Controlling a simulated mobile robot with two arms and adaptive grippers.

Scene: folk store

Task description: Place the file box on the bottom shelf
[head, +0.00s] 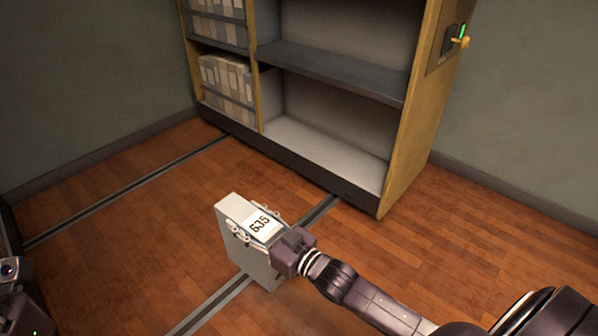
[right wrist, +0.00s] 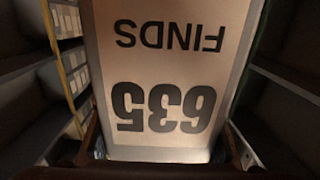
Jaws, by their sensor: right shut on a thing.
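The file box (head: 240,246) is pale grey with a white label reading 635, held upright in front of the shelf unit in the head view. My right gripper (head: 265,238) is shut on it near its top. In the right wrist view the box's label (right wrist: 165,75) fills the middle, reading FINDS and 635 upside down. The bottom shelf (head: 325,150) of the unit is pale and empty in its wide right bay. Part of my left arm (head: 14,285) shows at the left edge; its fingers are not visible.
The shelf unit's narrow left bay holds rows of file boxes (head: 228,80). A dark middle shelf (head: 330,72) lies above the bottom one. A yellow side panel (head: 415,120) carries a small lever (head: 458,41). Metal rails (head: 130,190) cross the wooden floor, which is otherwise clear.

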